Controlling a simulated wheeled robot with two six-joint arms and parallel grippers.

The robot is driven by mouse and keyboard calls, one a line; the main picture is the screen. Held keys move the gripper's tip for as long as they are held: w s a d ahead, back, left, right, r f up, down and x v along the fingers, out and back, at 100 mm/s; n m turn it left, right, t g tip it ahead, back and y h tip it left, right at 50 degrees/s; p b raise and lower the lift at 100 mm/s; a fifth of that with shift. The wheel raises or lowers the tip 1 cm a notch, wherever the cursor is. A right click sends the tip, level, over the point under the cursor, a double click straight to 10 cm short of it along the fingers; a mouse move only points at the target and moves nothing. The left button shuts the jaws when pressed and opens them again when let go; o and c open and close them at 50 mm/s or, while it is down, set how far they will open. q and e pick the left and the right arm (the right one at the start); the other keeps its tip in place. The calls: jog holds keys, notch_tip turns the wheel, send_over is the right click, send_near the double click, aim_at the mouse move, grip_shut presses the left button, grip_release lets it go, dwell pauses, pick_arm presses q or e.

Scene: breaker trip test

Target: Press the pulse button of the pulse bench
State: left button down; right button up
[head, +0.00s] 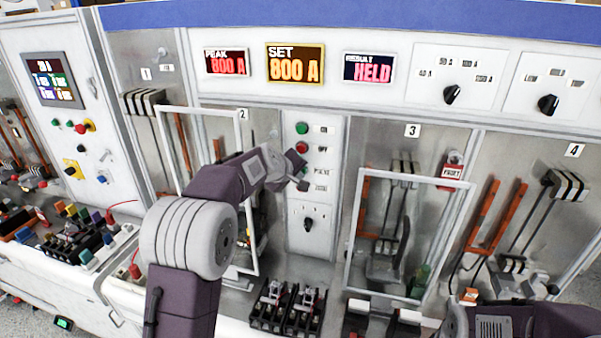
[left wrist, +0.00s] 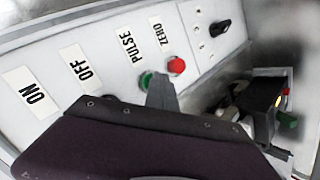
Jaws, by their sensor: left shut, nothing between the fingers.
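The pulse bench's narrow button panel (head: 329,215) stands between bays 2 and 3, with ON, OFF, PULSE and ZERO labels. In the left wrist view, a green button (left wrist: 146,80) by the PULSE label (left wrist: 130,45) is partly hidden behind my finger. A red button (left wrist: 177,65) sits by ZERO. My left gripper (head: 303,184) is shut and empty, its tip in front of the panel at PULSE height; it also shows in the left wrist view (left wrist: 162,92). I cannot tell whether it touches the button. My right gripper is out of view.
Displays above read PEAK 800 A (head: 228,63), SET 800 A (head: 295,63) and RESULT HELD (head: 368,68). A dark knob (head: 308,224) sits below the buttons. Framed clear guards (head: 465,184) stand before bays 2 and 3. Breakers (head: 288,307) stand on the bench front.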

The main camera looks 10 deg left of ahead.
pick_arm(q)
jog(key=shift+s+b, duration=0.75)
jog(key=shift+s, duration=0.15)
jog(key=s+b, duration=0.3)
jog(key=s, duration=0.2)
jog(key=shift+a, duration=0.15)
dwell(0.5)
